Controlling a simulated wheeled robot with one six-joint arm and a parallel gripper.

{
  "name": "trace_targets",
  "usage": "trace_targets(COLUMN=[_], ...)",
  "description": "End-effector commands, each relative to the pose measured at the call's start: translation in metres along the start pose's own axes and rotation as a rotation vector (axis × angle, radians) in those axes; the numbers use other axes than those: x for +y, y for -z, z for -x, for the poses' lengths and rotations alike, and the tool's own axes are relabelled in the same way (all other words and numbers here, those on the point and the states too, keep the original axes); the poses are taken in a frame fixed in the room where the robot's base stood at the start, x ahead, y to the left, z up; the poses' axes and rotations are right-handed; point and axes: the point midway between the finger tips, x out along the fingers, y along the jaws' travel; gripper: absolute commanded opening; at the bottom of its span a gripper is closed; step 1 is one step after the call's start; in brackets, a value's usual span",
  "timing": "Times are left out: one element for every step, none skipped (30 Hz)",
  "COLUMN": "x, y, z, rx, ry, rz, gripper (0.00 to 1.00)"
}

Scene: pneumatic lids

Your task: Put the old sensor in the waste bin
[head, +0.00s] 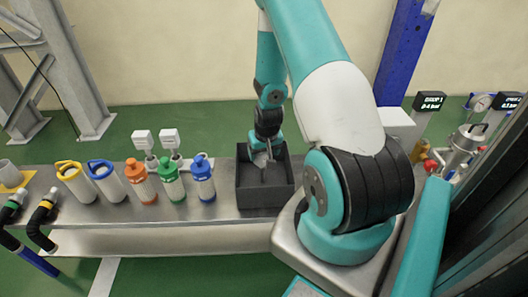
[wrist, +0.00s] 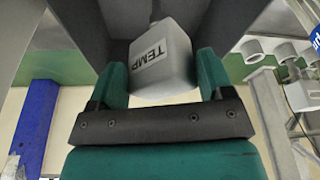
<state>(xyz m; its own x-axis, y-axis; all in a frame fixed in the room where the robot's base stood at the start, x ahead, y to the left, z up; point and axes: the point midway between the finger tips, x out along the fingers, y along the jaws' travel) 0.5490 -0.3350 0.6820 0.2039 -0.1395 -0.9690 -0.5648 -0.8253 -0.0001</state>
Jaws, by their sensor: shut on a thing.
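The old sensor (wrist: 160,65) is a light grey box labelled TEMP. In the wrist view it sits between the two teal fingers of my gripper (wrist: 162,80), which is shut on it. The waste bin is an open dark grey box (head: 265,198) on the bench in the head view, and its dark walls (wrist: 222,28) also flank the sensor in the wrist view. My gripper (head: 262,160) points down at the bin's opening in the head view. The sensor is small there and partly hidden by the gripper, so its height above the bin floor is unclear.
Left of the bin stand blue (head: 203,180), green (head: 170,180) and orange (head: 141,182) bottles, with two white box-headed devices (head: 170,138) behind. Yellow-ringed (head: 76,182) and blue-ringed (head: 107,182) cylinders stand farther left. A metal pot (head: 466,145) and displays (head: 429,101) are at right.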

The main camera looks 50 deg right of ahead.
Motion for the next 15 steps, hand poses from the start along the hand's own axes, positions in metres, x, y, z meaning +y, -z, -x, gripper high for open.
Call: trace_targets(x=[0.0001,0.0001,0.0001,0.0001,0.0001,0.0001,0.0001,0.0001,0.0001,0.0001,0.0001,0.0001,0.0001,0.0001,0.0001], y=[0.0006,0.0006,0.0006,0.0005,0.0004,0.0001,-0.0002,-0.0005,-0.0005,-0.0003,-0.0003,-0.0003,-0.0003,-0.0004,-0.0003], z=[0.0007,0.0008,0.0008,0.0008,0.0005,-0.0005,-0.0017,-0.0028,-0.0024,-0.002,-0.0019,-0.0018,-0.0018,-0.0018,-0.0018], rx=[0.001,0.001,0.001,0.001,0.001,0.001,0.001,0.0,0.0,0.0,0.0,0.0,0.0,0.0,0.0], ry=[0.0,0.0,0.0,0.0,0.0,0.0,0.0,0.0,0.0,0.0,0.0,0.0,0.0,0.0,0.0], rz=[0.0,0.0,0.0,0.0,0.0,0.0,0.0,0.0,0.0,0.0,0.0,0.0,0.0,0.0,0.0], gripper=[0.49,0.49,0.49,0.49,0.49,0.49,0.49,0.49,0.78,0.85,0.92,0.99,0.99,0.99,0.99])
